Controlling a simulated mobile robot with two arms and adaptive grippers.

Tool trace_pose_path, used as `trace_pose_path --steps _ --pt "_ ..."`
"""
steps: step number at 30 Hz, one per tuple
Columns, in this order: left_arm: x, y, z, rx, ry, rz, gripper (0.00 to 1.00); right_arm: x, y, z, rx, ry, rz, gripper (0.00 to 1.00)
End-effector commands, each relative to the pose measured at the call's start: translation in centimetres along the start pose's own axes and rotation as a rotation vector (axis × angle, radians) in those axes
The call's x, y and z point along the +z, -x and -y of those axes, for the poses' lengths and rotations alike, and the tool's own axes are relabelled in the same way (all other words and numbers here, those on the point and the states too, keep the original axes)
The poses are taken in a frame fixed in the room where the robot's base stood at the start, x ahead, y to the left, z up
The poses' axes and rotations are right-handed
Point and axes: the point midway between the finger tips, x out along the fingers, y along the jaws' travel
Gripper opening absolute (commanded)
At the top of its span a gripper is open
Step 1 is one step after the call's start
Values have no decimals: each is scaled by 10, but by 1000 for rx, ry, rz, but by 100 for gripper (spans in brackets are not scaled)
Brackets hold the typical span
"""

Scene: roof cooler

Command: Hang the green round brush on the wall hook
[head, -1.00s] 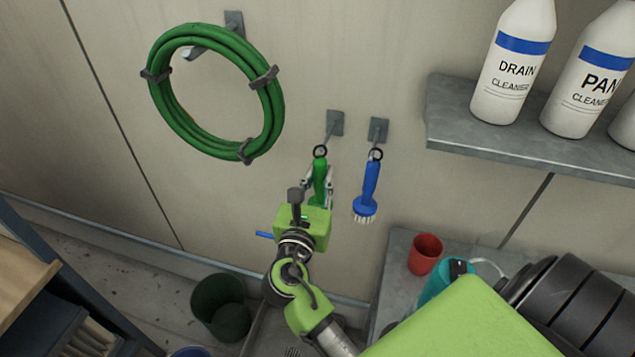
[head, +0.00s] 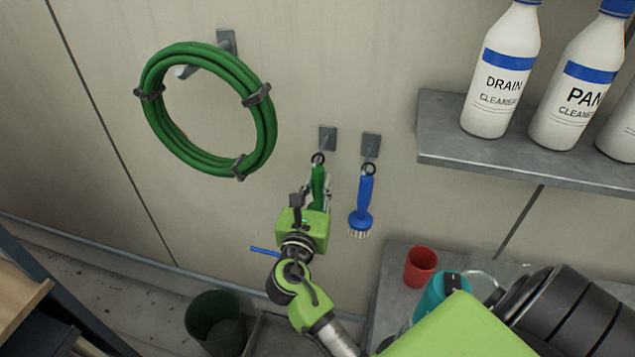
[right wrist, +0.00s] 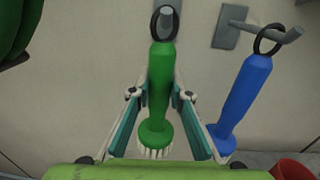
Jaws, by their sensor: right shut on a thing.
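The green round brush (right wrist: 160,95) is upright, its round bristle head down and its dark ring up. My right gripper (head: 317,190) is shut on its handle, with a finger on each side in the right wrist view. The brush also shows in the head view (head: 318,180). The left of two grey wall hooks (head: 327,138) has its peg at the brush's ring. In the right wrist view the peg (right wrist: 173,8) shows behind and through the ring; I cannot tell for certain whether the ring is around it. My left gripper is not in view.
A blue brush (head: 362,205) hangs by its ring on the neighbouring hook (head: 371,145), close on the right. A green hose coil (head: 262,130) hangs at the left. A grey shelf (head: 450,145) with white bottles is at the upper right. A red cup (head: 420,267) stands below.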

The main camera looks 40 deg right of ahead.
Motion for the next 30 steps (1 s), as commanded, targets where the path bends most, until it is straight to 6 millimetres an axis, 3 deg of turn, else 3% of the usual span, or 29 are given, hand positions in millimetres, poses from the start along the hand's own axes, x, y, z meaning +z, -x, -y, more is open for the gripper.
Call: trace_pose_path --steps 13,14,16,26,30 --pt "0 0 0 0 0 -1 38 0 0 0 0 0 0 0" --pt "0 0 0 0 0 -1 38 0 0 0 0 0 1 20" --pt "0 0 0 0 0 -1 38 0 0 0 0 0 0 38" --pt "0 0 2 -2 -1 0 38 0 1 0 0 0 -1 38" --pt "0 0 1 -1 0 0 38 -2 13 0 1 -1 -4 38"
